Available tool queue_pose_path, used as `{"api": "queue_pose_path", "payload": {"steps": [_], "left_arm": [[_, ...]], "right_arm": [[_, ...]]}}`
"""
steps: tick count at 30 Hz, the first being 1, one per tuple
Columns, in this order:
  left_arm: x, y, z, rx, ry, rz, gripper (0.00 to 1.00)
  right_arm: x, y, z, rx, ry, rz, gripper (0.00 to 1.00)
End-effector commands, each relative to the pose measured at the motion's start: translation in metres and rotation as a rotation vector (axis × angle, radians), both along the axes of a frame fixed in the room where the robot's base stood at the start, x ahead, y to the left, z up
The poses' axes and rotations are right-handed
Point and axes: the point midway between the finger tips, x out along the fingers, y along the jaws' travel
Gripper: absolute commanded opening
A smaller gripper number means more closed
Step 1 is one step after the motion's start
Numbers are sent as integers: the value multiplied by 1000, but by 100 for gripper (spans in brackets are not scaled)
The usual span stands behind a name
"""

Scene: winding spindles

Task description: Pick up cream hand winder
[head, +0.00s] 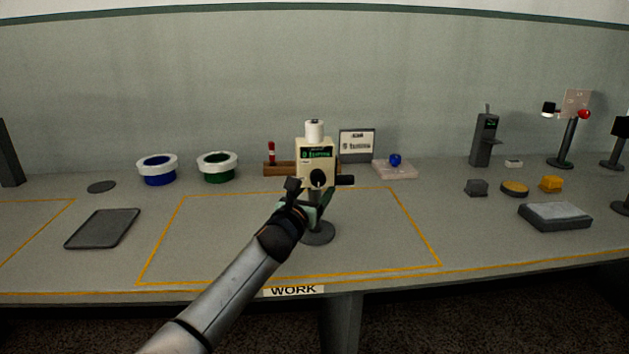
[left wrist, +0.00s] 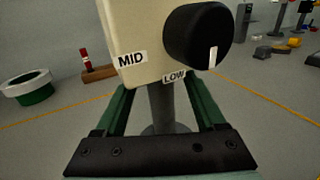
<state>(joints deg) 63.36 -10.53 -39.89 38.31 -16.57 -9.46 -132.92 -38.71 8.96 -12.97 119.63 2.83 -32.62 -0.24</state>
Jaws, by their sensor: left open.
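The cream hand winder (head: 309,175) stands upright in the work area in the head view. It has a cream box body, a white top piece, a black side part and a round dark base (head: 317,236). In the left wrist view its body (left wrist: 150,45) fills the top, with a black knob (left wrist: 197,36) and MID and LOW labels. My left gripper (head: 312,204) is just below the body. Its green fingers (left wrist: 160,98) are open, with the winder's grey post (left wrist: 162,108) showing between them. Contact with the post cannot be told. My right gripper is not in view.
Behind the winder are a wooden block (head: 277,169), a sign (head: 357,146) and a pale pad with a blue ball (head: 395,160). Blue (head: 157,175) and green (head: 218,173) white-rimmed pots stand left. A dark tray (head: 102,229) lies left. The taped area (head: 215,235) beside the winder is bare.

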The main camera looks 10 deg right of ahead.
Motion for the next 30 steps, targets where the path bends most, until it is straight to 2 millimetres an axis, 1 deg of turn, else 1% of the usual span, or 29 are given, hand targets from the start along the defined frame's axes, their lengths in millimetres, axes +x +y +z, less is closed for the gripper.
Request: {"api": "queue_pose_path", "payload": {"steps": [2, 21, 30], "left_arm": [[0, 0, 0, 0, 0, 0, 72], [0, 0, 0, 0, 0, 0, 0], [0, 0, 0, 0, 0, 0, 0]], "right_arm": [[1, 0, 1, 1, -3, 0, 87], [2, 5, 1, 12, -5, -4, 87], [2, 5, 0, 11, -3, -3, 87]]}}
